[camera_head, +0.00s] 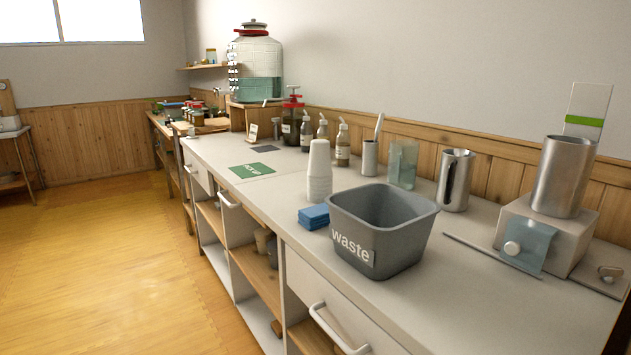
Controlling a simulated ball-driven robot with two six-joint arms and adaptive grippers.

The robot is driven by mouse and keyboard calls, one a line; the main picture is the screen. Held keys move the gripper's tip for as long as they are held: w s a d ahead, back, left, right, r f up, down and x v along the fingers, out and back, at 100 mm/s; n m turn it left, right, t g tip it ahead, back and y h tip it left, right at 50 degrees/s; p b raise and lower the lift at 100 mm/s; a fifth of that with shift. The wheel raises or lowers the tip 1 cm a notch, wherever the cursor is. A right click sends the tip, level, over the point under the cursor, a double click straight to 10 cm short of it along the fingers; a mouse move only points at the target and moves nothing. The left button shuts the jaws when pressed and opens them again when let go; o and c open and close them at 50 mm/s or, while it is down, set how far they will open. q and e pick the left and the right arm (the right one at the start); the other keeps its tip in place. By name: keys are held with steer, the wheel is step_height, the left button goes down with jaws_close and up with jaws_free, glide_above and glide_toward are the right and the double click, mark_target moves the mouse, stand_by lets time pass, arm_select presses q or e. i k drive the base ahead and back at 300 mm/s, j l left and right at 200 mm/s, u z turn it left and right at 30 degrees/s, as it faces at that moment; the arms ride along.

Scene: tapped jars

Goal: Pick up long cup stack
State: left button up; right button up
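A tall stack of white cups (319,172) stands upright on the white counter, near its front edge at the middle of the view. The cups are nested upside down, with the narrow end up. The stack stands behind a blue stack of cloths or napkins and to the left of the waste bin. Nothing touches its top. Neither of my grippers shows in the head view.
A grey waste bin (350,241) and a blue napkin stack (313,217) stand close by. Pump bottles (342,146), a glass pitcher (403,164) and a metal cup (455,181) line the back. The counter (215,150) is clear left of the cups, around a green mat.

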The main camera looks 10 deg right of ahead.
mark_target(319, 172)
steer(key=z, duration=0.25)
steer(key=i+j+z, duration=0.2)
steer(key=z, duration=0.3)
steer(key=i+j+z, duration=0.1)
steer(key=j+z, duration=0.35)
